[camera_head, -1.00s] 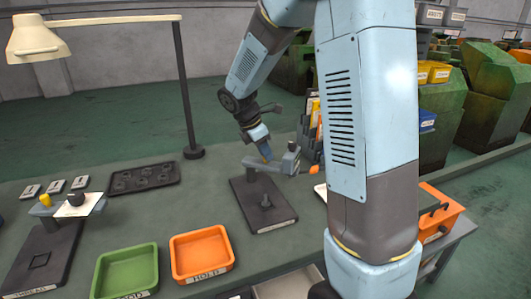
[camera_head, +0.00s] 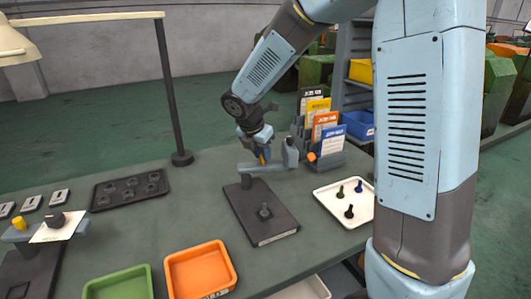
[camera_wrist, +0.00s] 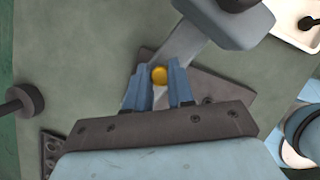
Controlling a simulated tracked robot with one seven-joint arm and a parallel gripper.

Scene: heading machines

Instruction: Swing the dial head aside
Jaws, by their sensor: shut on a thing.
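The dial head (camera_head: 290,152) is a grey block with an orange-tipped end, carried on a grey swing arm (camera_head: 280,169). The arm stands on a post at the back of a dark base plate (camera_head: 268,228) and points to the right. My gripper (camera_head: 263,157) reaches down to the arm. The dial head (camera_wrist: 225,20) lies beyond, at the top.
A white tray (camera_head: 329,206) with small coloured parts and a rack of coloured cards (camera_head: 330,145) are to the right. An orange bin (camera_head: 200,270) and a green bin (camera_head: 118,284) are in front. A lamp post (camera_head: 170,90) stands behind left. A second fixture (camera_head: 20,236) is far left.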

